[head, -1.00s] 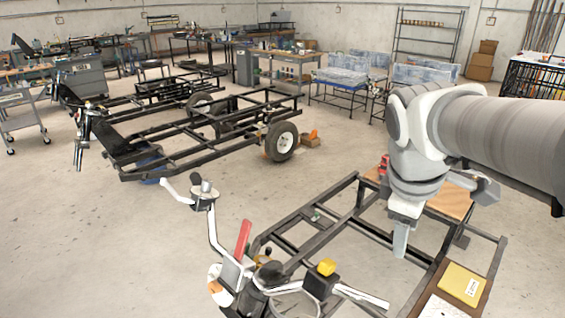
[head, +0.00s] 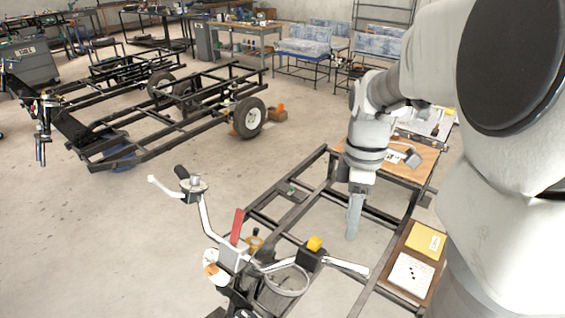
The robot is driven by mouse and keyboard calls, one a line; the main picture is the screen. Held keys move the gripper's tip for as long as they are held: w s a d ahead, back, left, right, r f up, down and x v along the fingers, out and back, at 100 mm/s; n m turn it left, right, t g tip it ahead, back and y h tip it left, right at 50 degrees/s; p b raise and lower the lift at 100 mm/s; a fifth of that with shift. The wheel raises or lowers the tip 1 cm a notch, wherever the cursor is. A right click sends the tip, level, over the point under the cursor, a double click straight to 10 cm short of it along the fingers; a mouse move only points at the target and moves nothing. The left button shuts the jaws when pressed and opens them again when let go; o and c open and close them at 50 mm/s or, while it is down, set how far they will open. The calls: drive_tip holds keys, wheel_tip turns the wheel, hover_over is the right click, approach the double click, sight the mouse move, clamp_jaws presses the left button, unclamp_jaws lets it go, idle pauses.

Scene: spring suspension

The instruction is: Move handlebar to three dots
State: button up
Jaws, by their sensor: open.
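The pale metal handlebar (head: 205,217) stands at the near left end of the closer dark frame. Its bent tubes reach up left to a dark grip (head: 181,172) and right to a bare tube end (head: 350,266). My gripper (head: 354,222) points down over the closer frame, right of the handlebar and apart from it. I see it edge-on, with nothing in it. A white sheet with small dark dots (head: 410,275) lies on a brown board (head: 403,246) at the lower right; the dots are too small to count surely.
A yellow card (head: 427,239) lies beside the sheet. A yellow-topped black box (head: 311,256) and a red upright piece (head: 237,226) sit by the handlebar. A wooden board (head: 400,160) is behind my gripper. A wheeled chassis (head: 165,120) stands back left, with open floor between.

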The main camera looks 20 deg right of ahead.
sight(343, 261)
drive_tip(key=f, duration=0.3)
drive_tip(key=s+f, duration=0.1)
drive_tip(key=f, duration=0.7)
drive_tip(key=shift+s+a+f, duration=0.2)
drive_tip(key=shift+a, duration=0.15)
clamp_jaws()
idle(0.7)
